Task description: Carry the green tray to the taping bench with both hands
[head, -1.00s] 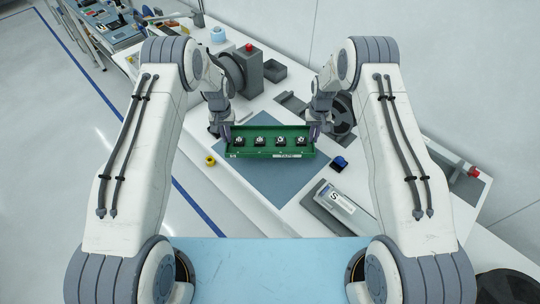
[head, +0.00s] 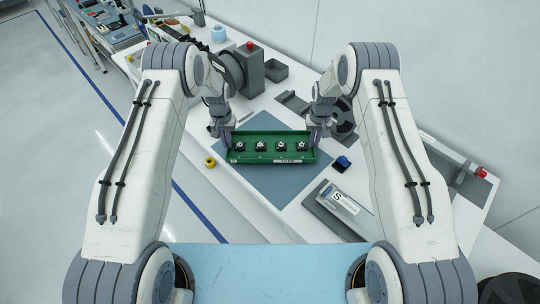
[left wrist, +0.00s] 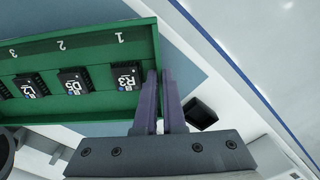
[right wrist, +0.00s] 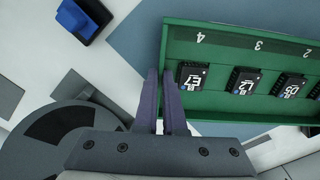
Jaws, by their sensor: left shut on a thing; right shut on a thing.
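The green tray (head: 273,159) has a "TAPE" label on its front and is held level over the blue-grey mat (head: 275,185) on the white bench. I cannot tell whether it touches the mat. It carries several black chips in numbered places; R3 (left wrist: 126,76) and E7 (right wrist: 191,76) lie nearest the two ends. My left gripper (head: 226,137) is shut on the tray's left end wall, which also shows in the left wrist view (left wrist: 95,112). My right gripper (head: 315,135) is shut on its right end wall. The fingers hide the gripped wall parts.
A yellow roll (head: 210,162) lies left of the tray and a blue-black block (head: 342,163) right of it. A grey device with an "S" label (head: 340,201) is at front right. A grey box with a red button (head: 250,64) stands behind. The mat's front part is clear.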

